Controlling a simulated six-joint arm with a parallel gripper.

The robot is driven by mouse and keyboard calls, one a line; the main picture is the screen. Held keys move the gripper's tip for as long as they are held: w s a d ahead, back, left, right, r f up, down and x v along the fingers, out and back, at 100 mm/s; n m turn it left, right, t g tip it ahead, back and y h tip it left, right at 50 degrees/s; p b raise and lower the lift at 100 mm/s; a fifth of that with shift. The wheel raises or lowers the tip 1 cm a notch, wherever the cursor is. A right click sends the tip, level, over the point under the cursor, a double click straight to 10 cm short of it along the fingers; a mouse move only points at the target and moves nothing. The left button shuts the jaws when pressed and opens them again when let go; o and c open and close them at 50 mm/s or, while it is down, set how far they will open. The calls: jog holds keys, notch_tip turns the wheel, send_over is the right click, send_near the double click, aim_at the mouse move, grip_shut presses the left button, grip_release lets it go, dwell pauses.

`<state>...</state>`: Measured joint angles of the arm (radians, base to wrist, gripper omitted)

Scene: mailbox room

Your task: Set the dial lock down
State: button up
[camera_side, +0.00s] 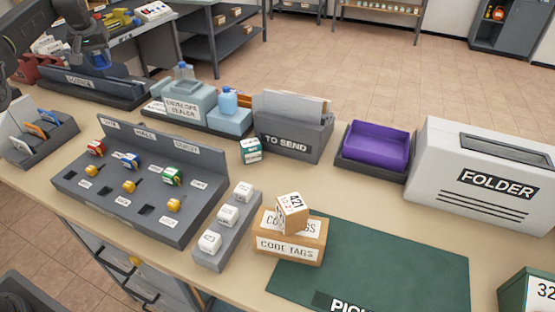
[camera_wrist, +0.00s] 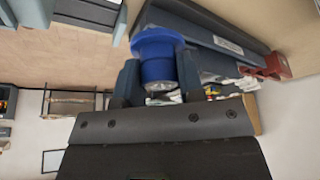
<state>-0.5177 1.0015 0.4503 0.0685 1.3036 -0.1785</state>
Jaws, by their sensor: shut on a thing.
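My gripper (camera_wrist: 157,75) has its two fingers closed on a blue round thing (camera_wrist: 157,58) with a wider collar and a pale end, which I take to be the dial lock. In the side view my gripper (camera_side: 97,55) is at the upper left, above or just behind a long dark labelled tray (camera_side: 80,80). The tray also shows in the wrist view (camera_wrist: 228,44), behind the held thing.
On the table are a grey key rack (camera_side: 140,205), a blue sealer station (camera_side: 188,103), a TO SEND box (camera_side: 285,140), a purple tray (camera_side: 376,147), a white folder machine (camera_side: 470,185) and stacked tag boxes (camera_side: 290,245). The green mat (camera_side: 400,260) is largely bare.

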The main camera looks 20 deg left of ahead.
jog(key=w+d+m+t+h, duration=0.1)
jog(key=w+d+m, duration=0.2)
jog(key=d, duration=1.2)
jog(key=w+d+m+h, duration=0.1)
jog(key=w+d+m, duration=0.15)
jog(key=d, duration=1.15)
jog(key=s+d+m+h, duration=0.1)
jog(key=s+d+m, duration=0.1)
jog(key=d, duration=1.1)
jog(key=s+d+m+h, duration=0.1)
jog(key=s+d+m, duration=0.2)
jog(key=d, duration=1)
jog(key=s+d+m+g+h, duration=0.15)
jog(key=s+d+m, duration=0.45)
jog(key=s+d, duration=1.95)
jog(key=shift+m+h, duration=0.25)
jog(key=f, duration=0.5)
jog(key=d+f, duration=0.1)
jog(key=f, duration=0.5)
jog(key=w+d+f, duration=0.1)
jog(key=f, duration=0.5)
jog(key=shift+d, duration=0.1)
jog(key=shift+f, duration=2)
